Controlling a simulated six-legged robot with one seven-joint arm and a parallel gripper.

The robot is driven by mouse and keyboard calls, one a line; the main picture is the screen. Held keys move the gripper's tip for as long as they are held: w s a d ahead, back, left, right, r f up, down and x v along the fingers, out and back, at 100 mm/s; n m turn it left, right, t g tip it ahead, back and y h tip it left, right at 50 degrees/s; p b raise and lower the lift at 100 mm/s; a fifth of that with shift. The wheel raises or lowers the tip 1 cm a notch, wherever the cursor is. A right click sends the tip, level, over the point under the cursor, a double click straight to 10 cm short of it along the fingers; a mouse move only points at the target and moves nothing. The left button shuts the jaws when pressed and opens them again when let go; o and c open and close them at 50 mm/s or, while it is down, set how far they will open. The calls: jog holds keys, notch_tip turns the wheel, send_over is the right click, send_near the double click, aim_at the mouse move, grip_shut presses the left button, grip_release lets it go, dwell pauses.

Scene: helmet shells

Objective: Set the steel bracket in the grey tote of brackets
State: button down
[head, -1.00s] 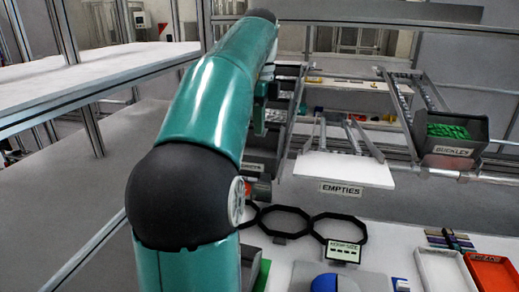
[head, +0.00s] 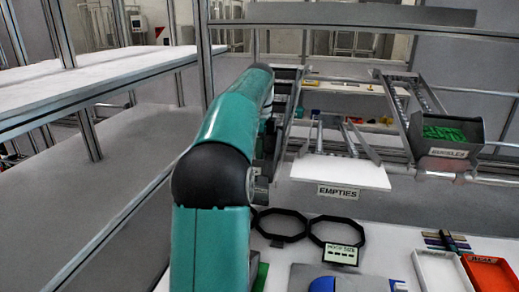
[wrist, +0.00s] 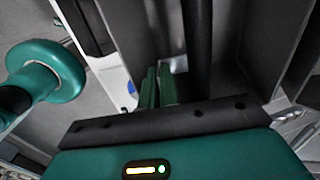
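My gripper shows in the wrist view with its two green fingers (wrist: 157,87) side by side and close together. A small pale, shiny metal piece (wrist: 179,64) shows just past the fingertips. I cannot tell whether it is the steel bracket or whether the fingers hold it. Grey upright walls (wrist: 122,38) stand around the fingers; I cannot tell whether they belong to the grey tote of brackets. In the head view my arm reaches away toward the rack and hides the gripper. No tote labelled for brackets can be made out there.
A sloped white shelf labelled EMPTIES (head: 345,172) is right of my arm. A dark bin of green buckles (head: 445,134) stands at far right. Black rings (head: 336,232), a white tray (head: 440,270) and a red tray (head: 490,272) lie on the white table. A metal post rises behind.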

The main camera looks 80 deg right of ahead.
jog(key=shift+f, duration=0.1)
jog(key=shift+f, duration=0.35)
jog(key=shift+f, duration=0.15)
jog(key=c, duration=1.9)
grip_release()
jog(key=shift+f, duration=0.1)
jog(key=shift+c, duration=0.2)
notch_tip(320, 180, up, 9)
jog(key=shift+f, duration=0.2)
jog(key=shift+r, duration=0.15)
jog(key=shift+w, duration=0.1)
